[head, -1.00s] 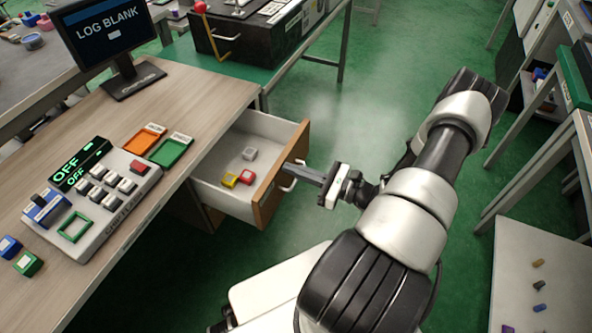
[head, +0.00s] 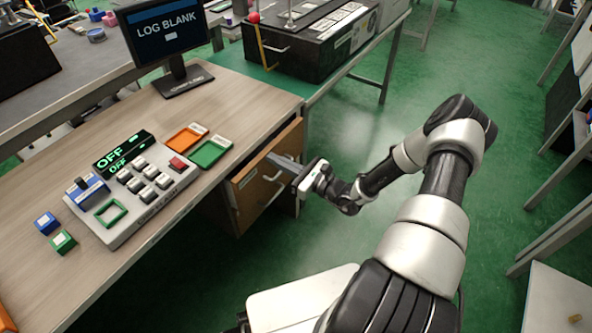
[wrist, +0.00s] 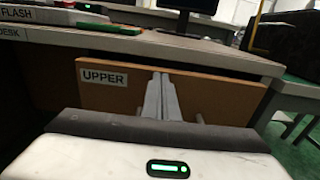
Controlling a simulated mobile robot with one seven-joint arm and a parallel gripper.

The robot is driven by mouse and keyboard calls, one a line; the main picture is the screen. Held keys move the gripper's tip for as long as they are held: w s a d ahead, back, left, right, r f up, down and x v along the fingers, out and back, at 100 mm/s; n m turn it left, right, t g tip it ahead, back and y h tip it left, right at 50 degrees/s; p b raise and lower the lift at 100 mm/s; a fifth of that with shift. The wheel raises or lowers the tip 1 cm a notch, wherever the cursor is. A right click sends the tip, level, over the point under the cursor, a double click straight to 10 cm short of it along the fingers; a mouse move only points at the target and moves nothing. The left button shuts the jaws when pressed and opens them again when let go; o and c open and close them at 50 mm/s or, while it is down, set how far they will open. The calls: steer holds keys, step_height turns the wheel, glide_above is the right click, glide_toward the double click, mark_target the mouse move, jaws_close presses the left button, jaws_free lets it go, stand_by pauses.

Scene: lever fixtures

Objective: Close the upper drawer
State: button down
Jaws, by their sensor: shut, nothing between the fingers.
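The upper drawer (head: 250,188) has a wooden front under the desk's right end in the head view. Its inside no longer shows, and the front sits at or close to the desk's face; I cannot tell whether it is fully flush. In the wrist view its front (wrist: 115,97) carries an UPPER label, with a dark gap between it and the desktop above. My gripper (head: 272,157) is shut and empty, fingertips at the drawer front, touching or nearly so. It also shows in the wrist view (wrist: 160,78), right of the label. The drawer's handle (head: 274,175) is beside the fingers.
The desktop (head: 245,103) overhangs the drawer and holds a monitor (head: 160,35), a button console (head: 130,185) and orange and green trays (head: 210,153). A green-topped bench (head: 330,70) with a black box stands behind. Green floor to the right is open.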

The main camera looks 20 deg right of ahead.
mark_target(263, 151)
steer(key=x, duration=0.4)
steer(key=shift+w+a, duration=0.15)
steer(key=shift+w+a+r, duration=0.1)
steer(key=shift+w+a, duration=0.05)
steer(key=shift+w, duration=0.05)
steer(key=shift+r, duration=0.1)
